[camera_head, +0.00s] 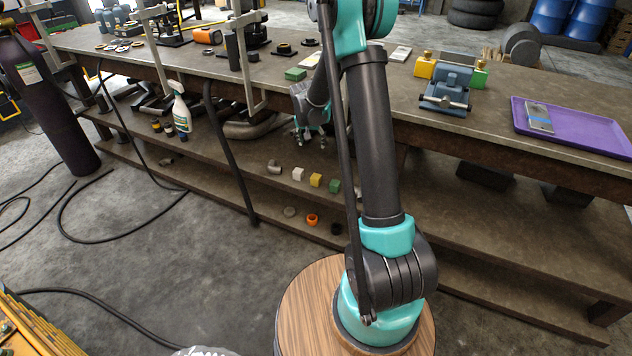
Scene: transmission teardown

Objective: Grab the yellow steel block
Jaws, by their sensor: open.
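A small yellow block (316,180) sits on the lower shelf, between a white block (298,174) and a green block (335,186). Another yellow block (425,68) with a brass-coloured knob is on the bench top, left of the blue vise (446,90). I cannot tell from the picture which yellow one is steel. My gripper (310,138) points down with its fingers apart, above and behind the lower-shelf blocks in the picture. It looks empty and touches neither yellow block. My own arm hides part of the bench behind it.
The bench top (560,75) edge overhangs the shelf. A green block (295,74) and a purple tray (590,135) lie on top. A spray bottle (180,110), a grey elbow fitting (274,167) and an orange ring (312,219) are below. A gas cylinder (45,105) stands left.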

